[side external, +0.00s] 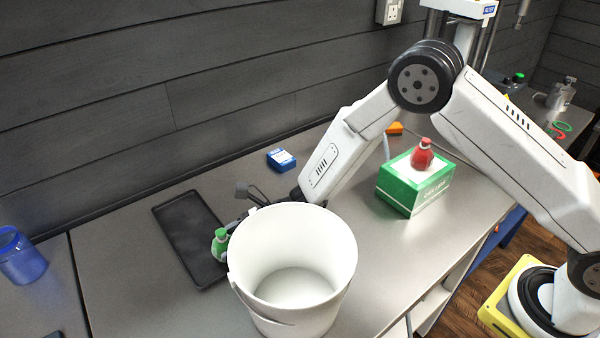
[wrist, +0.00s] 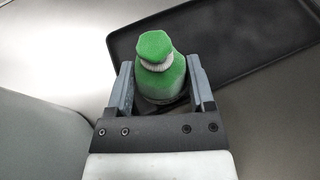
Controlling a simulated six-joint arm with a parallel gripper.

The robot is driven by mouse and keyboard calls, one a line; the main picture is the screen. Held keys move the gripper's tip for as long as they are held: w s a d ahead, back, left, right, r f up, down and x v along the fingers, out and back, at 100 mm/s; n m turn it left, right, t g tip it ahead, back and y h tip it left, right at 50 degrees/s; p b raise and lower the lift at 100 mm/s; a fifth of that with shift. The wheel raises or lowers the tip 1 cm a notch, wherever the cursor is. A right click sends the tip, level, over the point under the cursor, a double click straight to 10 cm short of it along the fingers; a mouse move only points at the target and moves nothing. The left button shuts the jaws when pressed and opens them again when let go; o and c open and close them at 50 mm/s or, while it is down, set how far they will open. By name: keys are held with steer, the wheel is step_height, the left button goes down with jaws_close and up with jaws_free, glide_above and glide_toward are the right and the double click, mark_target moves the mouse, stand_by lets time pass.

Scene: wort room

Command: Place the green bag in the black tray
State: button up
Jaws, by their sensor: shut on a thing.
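The green bag (wrist: 158,75), a small sack with a tied neck, sits between the fingers of my gripper (wrist: 160,88) in the wrist view. My gripper is shut on it. In the side external view the green bag (side external: 220,243) shows beside the black tray's right edge, just left of the white bucket. The black tray (side external: 186,230) lies flat on the grey table and looks empty. In the wrist view the tray (wrist: 235,35) lies beyond and to the right of the bag. The bucket partly hides my gripper in the side external view.
A white bucket (side external: 295,250) stands close to the right of my gripper. A green-and-white box (side external: 415,185) with a red bag (side external: 422,154) on top stands farther right. A small blue box (side external: 281,159) lies behind. A blue jar (side external: 20,257) stands at the far left.

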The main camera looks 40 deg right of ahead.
stand_by(0.3)
steer(key=o, duration=1.2)
steer(key=shift+f, duration=0.1)
steer(key=v, duration=1.2)
